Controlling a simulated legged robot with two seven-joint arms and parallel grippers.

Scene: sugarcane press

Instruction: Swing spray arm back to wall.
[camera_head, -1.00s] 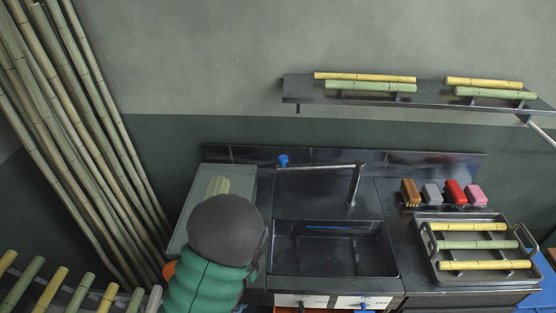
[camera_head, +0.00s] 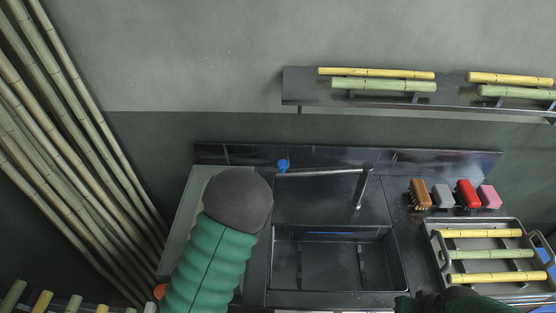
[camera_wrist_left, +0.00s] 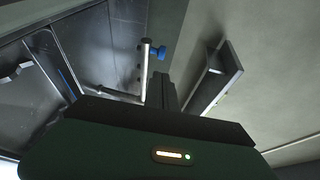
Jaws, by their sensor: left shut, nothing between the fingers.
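The spray arm is a metal pipe (camera_head: 325,171) running left from an upright post at the back of the sink, with a blue end piece (camera_head: 283,165). It lies in front of the dark back panel. In the left wrist view the spray arm (camera_wrist_left: 145,70) and its blue piece (camera_wrist_left: 157,52) are just beyond my left gripper (camera_wrist_left: 163,92), whose dark fingers are shut and empty. I cannot tell whether they touch the pipe. In the head view my left arm's dark rounded end hides that gripper, left of the sink. My right gripper is out of view.
The sink basin (camera_head: 335,262) is empty below the pipe. Several brushes (camera_head: 443,195) stand right of it, above a tray (camera_head: 440,262) with cane pieces. A wall shelf (camera_head: 300,87) holds more cane. Tall canes (camera_head: 75,150) lean at left.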

